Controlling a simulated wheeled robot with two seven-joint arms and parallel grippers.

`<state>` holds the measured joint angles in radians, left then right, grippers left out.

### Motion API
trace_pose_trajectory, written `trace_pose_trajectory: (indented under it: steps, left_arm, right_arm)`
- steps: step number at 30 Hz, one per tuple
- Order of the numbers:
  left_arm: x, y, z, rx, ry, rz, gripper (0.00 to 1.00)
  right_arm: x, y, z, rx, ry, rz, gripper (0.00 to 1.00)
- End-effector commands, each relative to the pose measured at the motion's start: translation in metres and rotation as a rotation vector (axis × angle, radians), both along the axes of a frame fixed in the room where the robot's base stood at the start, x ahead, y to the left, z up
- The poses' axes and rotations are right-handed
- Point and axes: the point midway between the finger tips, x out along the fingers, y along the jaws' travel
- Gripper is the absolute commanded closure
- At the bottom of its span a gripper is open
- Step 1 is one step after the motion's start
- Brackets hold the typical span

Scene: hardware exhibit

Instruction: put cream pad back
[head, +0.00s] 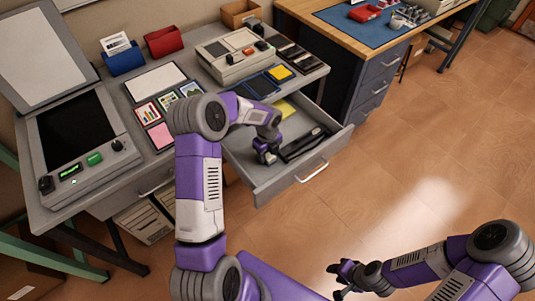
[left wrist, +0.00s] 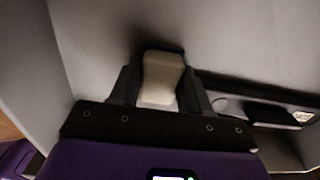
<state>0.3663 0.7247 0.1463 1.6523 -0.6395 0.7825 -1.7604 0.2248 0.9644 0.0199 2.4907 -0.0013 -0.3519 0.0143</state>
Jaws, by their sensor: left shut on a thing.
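The cream pad (left wrist: 161,78) is a small pale block between the two fingers of my left gripper (left wrist: 158,85) in the left wrist view. The fingers are shut on it. In the head view my left gripper (head: 267,153) is down inside the open drawer (head: 262,185), near its left side, and the pad is hidden there. I cannot tell whether the pad touches the drawer floor. My right gripper (head: 340,281) is over the floor at the lower right, its fingers apart and empty.
A dark tray-like item (head: 303,145) lies in the drawer right of my left gripper, with a yellow item (head: 284,109) further back. The desk above holds a flatbed machine (head: 75,130), a beige device (head: 233,55) and picture cards (head: 160,136). Open floor lies to the right.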

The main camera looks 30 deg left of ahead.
Motion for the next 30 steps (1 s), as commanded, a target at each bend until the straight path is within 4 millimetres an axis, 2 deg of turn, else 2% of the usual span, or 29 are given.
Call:
trace_pose_trajectory:
  steps: [1,3,11,14,17,24,30]
  left_arm:
    - [0.0,0.0,-0.001,0.0,0.0,0.0,0.49]
    - [0.0,0.0,-0.001,0.0,0.0,0.0,0.43]
    - [0.0,0.0,0.001,0.0,0.0,0.0,0.43]
    - [0.0,0.0,0.008,0.001,-0.001,0.0,0.43]
    - [0.0,0.0,0.024,0.001,-0.003,0.0,0.43]
    - [0.001,0.001,0.078,0.002,-0.004,0.001,0.43]
    - [0.0,0.0,0.11,0.001,-0.001,0.001,0.43]
  right_arm:
    - [0.0,0.0,0.0,0.0,0.0,0.0,0.62]
    - [0.0,0.0,0.0,0.0,0.0,0.0,0.62]
    - [0.0,0.0,0.0,0.0,0.0,0.0,0.62]
    - [0.0,0.0,0.004,0.0,0.0,0.0,0.62]
    - [0.0,0.0,0.01,0.0,0.0,0.0,0.62]
    - [0.0,0.0,0.031,0.0,0.0,0.0,0.62]
    - [0.0,0.0,0.042,0.0,0.0,0.0,0.62]
